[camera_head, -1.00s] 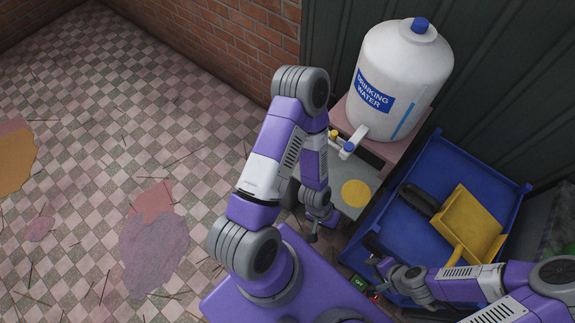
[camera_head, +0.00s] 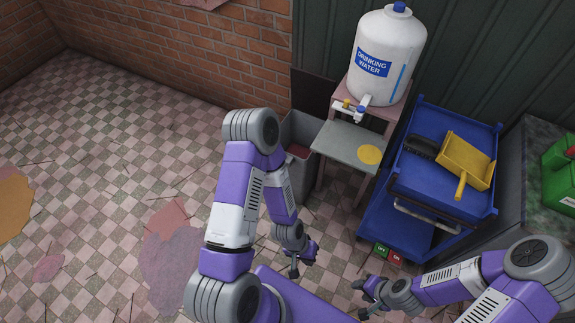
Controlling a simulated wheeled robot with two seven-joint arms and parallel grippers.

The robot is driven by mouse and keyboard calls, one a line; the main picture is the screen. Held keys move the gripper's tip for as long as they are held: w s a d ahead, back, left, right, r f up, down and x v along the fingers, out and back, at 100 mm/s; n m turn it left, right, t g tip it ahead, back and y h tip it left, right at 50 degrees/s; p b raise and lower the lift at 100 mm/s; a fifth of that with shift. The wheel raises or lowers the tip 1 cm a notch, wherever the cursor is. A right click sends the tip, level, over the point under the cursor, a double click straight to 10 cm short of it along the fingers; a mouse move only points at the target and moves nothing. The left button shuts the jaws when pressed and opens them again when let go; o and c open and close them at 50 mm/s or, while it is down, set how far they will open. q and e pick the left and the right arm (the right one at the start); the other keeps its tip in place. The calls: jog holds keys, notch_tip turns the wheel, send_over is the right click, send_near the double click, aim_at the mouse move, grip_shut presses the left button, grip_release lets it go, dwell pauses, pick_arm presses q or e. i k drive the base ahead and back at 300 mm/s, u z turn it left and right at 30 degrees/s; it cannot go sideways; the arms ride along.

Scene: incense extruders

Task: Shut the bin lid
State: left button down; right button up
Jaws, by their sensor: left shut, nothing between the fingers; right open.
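A grey bin (camera_head: 299,178) stands on the floor by the brick wall, left of the small table. Its top is open and something reddish shows inside. A dark upright panel (camera_head: 312,92) rises behind the bin; I cannot tell whether it is the raised lid. My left arm covers part of the bin's left side. My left gripper (camera_head: 294,270) is shut and empty, below and in front of the bin in the picture, apart from it. My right gripper (camera_head: 364,302) is open and empty at the lower right, away from the bin.
A grey table (camera_head: 335,140) with a yellow disc stands right of the bin, before a water jug (camera_head: 388,60) on a stand. A blue cart (camera_head: 420,190) holds a yellow dustpan (camera_head: 464,165) and a black brush. Tiled floor at left is mostly open.

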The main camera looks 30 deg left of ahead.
aim_at(311, 93)
jog(key=u, duration=0.7)
jog(key=i, duration=1.1)
jog(key=u, duration=0.4)
jog(key=i, duration=0.15)
jog(key=k, duration=0.45)
jog(key=u, duration=0.6)
jog(key=i, duration=0.8)
jog(key=z, duration=0.25)
